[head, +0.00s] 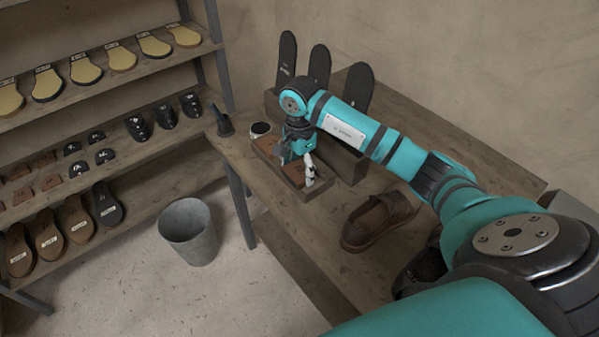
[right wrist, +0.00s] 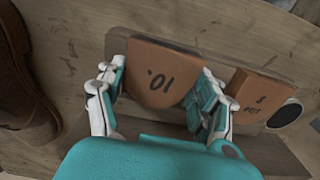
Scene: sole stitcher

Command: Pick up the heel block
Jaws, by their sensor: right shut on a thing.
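A brown heel block (right wrist: 160,75) with a rounded end and dark markings that look like a 10 sits between the fingers of my right gripper (right wrist: 158,95). The fingers are shut on its two sides. In the head view my right gripper (head: 297,160) points down over a shallow wooden tray (head: 277,178) on the bench, and the held block (head: 296,173) shows partly between the fingers. I cannot tell whether it is clear of the tray floor. A second brown heel block (right wrist: 258,94) lies in the tray beside it. My left gripper is not in view.
A brown loafer (head: 380,218) stands on the bench near the tray. A small round tin (head: 261,129) stands at the tray's far end. Upright black soles (head: 320,65) stand behind. Shelves of soles and heels (head: 110,150) and a grey bucket (head: 188,232) are at left.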

